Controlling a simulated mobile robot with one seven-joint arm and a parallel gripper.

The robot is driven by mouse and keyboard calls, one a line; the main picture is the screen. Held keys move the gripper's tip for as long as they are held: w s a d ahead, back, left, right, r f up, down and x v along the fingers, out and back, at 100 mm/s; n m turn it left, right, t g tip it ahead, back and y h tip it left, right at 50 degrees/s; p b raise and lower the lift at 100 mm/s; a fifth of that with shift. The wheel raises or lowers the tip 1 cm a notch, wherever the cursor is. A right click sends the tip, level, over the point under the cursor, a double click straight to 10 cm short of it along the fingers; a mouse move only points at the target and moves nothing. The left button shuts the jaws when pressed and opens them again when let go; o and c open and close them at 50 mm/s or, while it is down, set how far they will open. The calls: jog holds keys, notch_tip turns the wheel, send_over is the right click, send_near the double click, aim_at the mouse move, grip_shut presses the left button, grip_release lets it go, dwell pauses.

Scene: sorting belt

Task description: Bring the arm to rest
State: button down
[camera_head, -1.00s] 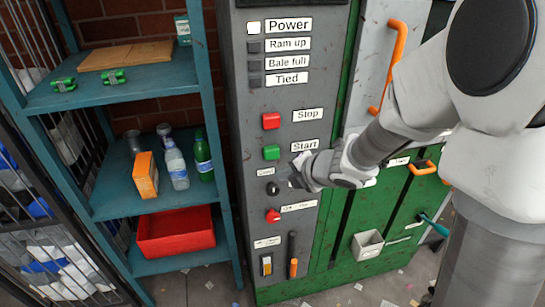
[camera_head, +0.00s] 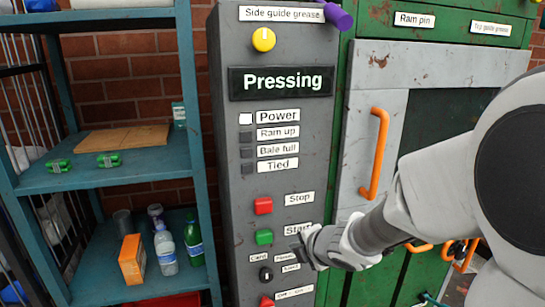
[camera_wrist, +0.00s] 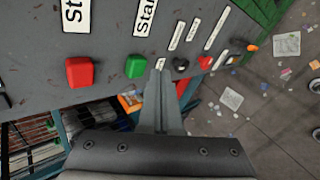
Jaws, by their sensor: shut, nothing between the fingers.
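My gripper (camera_head: 300,247) is in front of the grey control panel (camera_head: 234,165), just right of the green Start button (camera_head: 264,237) and above the black selector knob (camera_head: 266,274). In the wrist view my gripper (camera_wrist: 161,75) has its fingers together with nothing between them. Its tips point at the panel, between the green button (camera_wrist: 136,66) and the black knob (camera_wrist: 181,65). I cannot tell whether the tips touch the panel.
A teal shelf (camera_head: 95,178) with bottles and a red tray (camera_head: 160,300) stands left. The green machine's pale door with an orange handle (camera_head: 374,155) is behind my arm. A purple-ended item (camera_head: 338,15) juts out at the panel's top.

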jog(key=s+d+r+m+h, duration=0.6)
jog(key=s+d+r+m, duration=0.4)
jog(key=m, duration=0.4)
jog(key=s+a+m+g+y, duration=0.1)
jog(key=s+m+g+y, duration=0.1)
jog(key=s+m, duration=0.8)
jog(key=s+g, duration=0.1)
jog(key=s, duration=0.3)
jog(key=shift+s+a, duration=0.15)
jog(key=c, duration=1.5)
grip_release()
jog(key=shift+c, duration=0.2)
